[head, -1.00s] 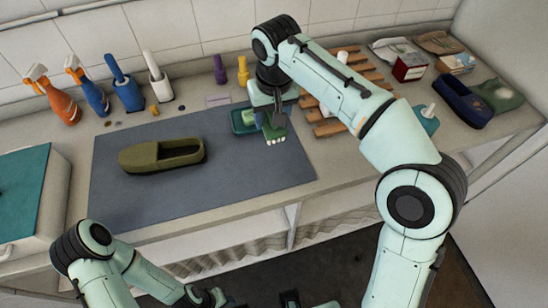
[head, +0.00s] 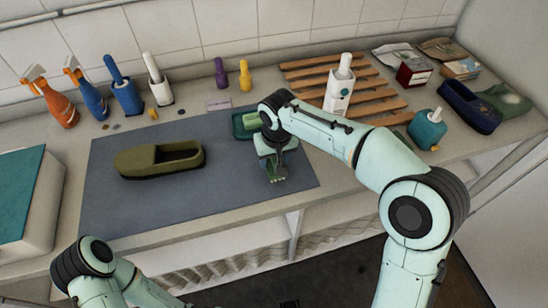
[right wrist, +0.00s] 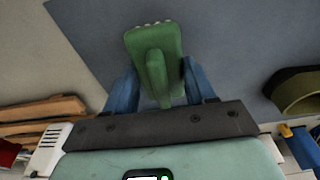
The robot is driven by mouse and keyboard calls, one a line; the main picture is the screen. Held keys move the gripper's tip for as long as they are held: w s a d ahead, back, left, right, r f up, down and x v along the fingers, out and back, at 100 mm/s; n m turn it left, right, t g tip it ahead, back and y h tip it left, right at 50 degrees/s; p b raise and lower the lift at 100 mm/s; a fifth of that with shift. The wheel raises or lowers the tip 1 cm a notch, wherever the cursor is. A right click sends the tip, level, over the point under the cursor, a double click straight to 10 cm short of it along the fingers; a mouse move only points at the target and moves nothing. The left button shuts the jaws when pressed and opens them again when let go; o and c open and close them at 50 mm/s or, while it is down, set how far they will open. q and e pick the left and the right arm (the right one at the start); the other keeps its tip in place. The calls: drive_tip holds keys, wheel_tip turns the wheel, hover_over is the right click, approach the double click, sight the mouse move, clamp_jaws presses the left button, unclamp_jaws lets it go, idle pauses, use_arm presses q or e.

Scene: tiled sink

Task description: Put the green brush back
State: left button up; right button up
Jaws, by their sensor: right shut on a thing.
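The green brush (right wrist: 154,52) is between the blue fingers of my right gripper (right wrist: 163,88) in the right wrist view, with pale bristle tips at its far end. In the head view my right gripper (head: 273,175) is over the right part of the grey mat (head: 215,195), and the brush is mostly hidden behind it. A dark green tray (head: 238,128) with a lighter green piece (head: 252,120) in it sits behind and left of the gripper. My left arm shows at the lower left; its gripper is out of frame.
An olive shoe (head: 130,163) lies on the mat. Spray bottles (head: 60,105) and brush holders (head: 128,98) stand at the back left. A wooden rack (head: 300,72) with a white bottle (head: 338,90) is at the back right. A teal dispenser (head: 427,130) stands right of my right arm.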

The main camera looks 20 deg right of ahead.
drive_tip(key=shift+f, duration=0.15)
drive_tip(key=o, duration=1)
drive_tip(key=shift+r, duration=0.3)
drive_tip(key=r, duration=0.4)
drive_tip(key=s+r+p, duration=0.1)
drive_tip(key=r, duration=0.2)
drive_tip(key=r+p, duration=0.1)
drive_tip(key=r, duration=0.3)
drive_tip(key=shift+s+r, duration=0.35)
drive_tip(key=shift+s, duration=0.05)
